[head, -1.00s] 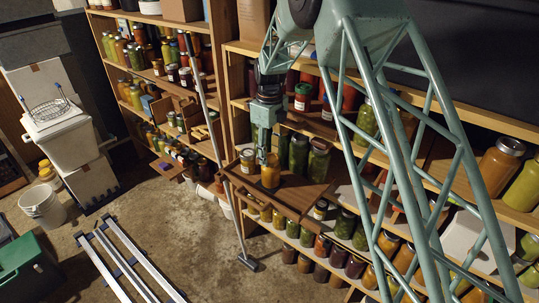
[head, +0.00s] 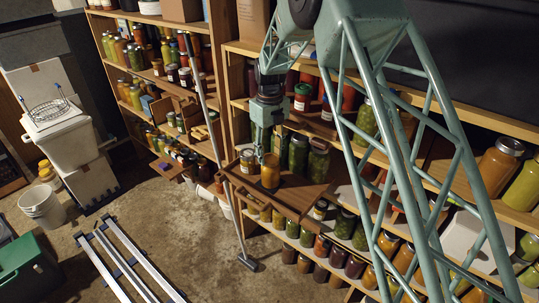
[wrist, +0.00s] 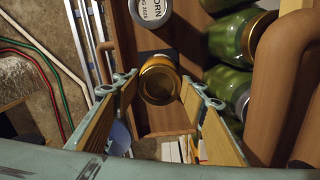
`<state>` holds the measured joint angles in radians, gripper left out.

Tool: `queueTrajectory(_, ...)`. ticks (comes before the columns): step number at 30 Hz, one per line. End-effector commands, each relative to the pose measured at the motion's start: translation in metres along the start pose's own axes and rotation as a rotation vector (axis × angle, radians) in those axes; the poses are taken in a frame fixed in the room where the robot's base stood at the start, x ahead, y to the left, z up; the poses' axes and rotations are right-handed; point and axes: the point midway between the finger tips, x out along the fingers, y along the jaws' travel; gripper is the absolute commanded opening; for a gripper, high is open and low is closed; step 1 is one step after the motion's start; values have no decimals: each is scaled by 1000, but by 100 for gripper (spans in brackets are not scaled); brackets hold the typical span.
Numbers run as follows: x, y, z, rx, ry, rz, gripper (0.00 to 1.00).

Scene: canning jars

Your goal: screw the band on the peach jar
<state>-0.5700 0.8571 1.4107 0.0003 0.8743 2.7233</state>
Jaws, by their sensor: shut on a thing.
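The peach jar (head: 270,173) stands upright on a wooden tray-like ledge in front of the right shelf, with orange contents. In the wrist view its gold band (wrist: 145,86) is seen from above, around the top of the jar. My gripper (wrist: 158,85) points down over the jar, its two wood-toned fingers on either side of the band and closed on it. In the head view my gripper (head: 261,150) is just above the jar, and its fingertips are hard to make out. How far the band sits on the thread cannot be told.
Green jars (head: 298,153) stand close to the right of the peach jar. A jar with a white labelled lid (wrist: 152,10) is near the top in the wrist view. A pole (head: 222,160) leans just left of the ledge. Shelves hold many jars.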

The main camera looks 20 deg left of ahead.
Motion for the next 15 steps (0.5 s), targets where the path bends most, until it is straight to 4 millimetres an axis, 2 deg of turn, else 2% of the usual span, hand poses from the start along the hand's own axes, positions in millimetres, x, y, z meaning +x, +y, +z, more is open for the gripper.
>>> queueTrajectory(6,-1,-1,0,88,-1,0,26)
queueTrajectory(14,-1,-1,0,99,-1,0,26)
queueTrajectory(15,-1,-1,0,99,-1,0,40)
